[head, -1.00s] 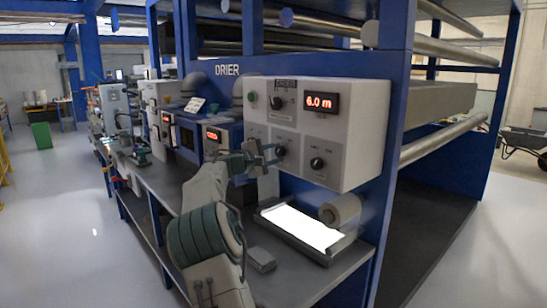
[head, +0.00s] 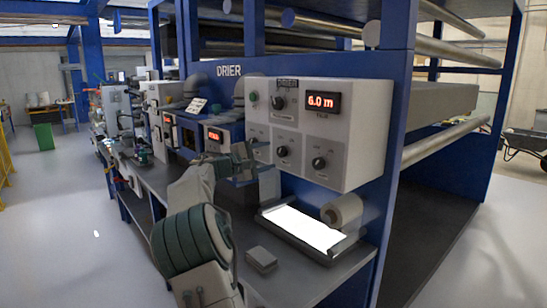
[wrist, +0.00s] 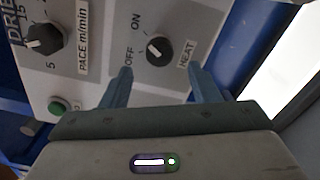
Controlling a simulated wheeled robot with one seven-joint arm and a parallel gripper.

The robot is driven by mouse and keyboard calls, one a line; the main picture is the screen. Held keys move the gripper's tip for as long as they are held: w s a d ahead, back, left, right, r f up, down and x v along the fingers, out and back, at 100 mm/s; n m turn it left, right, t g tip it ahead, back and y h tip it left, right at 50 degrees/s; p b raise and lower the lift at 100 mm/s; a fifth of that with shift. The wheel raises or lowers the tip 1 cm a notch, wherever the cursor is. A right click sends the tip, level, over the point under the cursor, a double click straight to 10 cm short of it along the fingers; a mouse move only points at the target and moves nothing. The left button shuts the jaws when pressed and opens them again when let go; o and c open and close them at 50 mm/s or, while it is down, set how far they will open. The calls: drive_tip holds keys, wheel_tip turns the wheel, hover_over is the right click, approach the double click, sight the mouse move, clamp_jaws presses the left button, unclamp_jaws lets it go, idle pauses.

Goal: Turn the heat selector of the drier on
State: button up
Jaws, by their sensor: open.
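The drier's heat selector (wrist: 158,50) is a round black knob with a white mark, on a light panel. In the wrist view it has OFF and ON labels to its left and a HEAT label to its right. Its mark appears to point toward the OFF side. It is the lower left knob (head: 282,152) in the head view. My gripper (wrist: 160,70) is open and empty, its fingers pointing at the panel on either side of the knob's lower edge. In the head view my gripper (head: 262,161) is just left of the knob, apparently short of it.
The pace knob (wrist: 45,40) and green button (wrist: 58,107) are on the same panel. Another black knob (head: 319,163) is at lower right, below the red 6.0 m display (head: 322,104). Below stand a bright lit plate (head: 300,229), a roll (head: 342,210) and a grey block (head: 261,260).

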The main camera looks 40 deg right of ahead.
drive_tip(key=a, duration=0.9)
drive_tip(key=shift+s+a+b, duration=0.15)
drive_tip(key=shift+s+b, duration=0.25)
drive_tip(key=shift+b, duration=0.05)
